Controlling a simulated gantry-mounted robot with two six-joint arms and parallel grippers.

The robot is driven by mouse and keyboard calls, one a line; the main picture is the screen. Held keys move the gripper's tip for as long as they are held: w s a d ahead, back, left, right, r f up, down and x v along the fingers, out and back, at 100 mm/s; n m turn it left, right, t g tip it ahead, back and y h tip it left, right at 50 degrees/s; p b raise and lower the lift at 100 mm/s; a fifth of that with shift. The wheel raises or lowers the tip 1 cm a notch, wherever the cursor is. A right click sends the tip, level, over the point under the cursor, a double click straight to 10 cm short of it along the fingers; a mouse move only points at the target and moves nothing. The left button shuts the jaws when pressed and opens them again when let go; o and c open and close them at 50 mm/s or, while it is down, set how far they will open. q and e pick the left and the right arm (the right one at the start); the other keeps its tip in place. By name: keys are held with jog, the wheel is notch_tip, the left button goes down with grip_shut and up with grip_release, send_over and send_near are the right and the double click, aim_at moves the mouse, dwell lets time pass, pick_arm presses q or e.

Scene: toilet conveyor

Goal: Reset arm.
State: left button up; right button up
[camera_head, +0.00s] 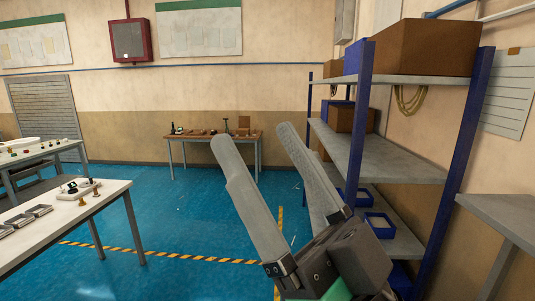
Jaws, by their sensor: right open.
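My right gripper (251,141) is at the centre right of the head view. Its two long grey fingers point up and to the left, with a clear gap between them. It is open, and nothing shows between the fingers. It is in mid-air in front of the blue floor and the shelf rack, apart from any object as far as I can see. My left gripper is outside this view.
A shelf rack (365,100) with blue posts and boxes stands at right. A grey table edge (510,215) is at far right. A white table (70,235) with small parts is at left. A wooden workbench (210,138) stands by the back wall. The blue floor (185,225) between is open.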

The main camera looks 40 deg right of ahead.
notch_tip(320, 180, up, 30)
jog(key=p, duration=2.9)
jog(key=shift+f+y, duration=0.25)
jog(key=shift+y, duration=0.05)
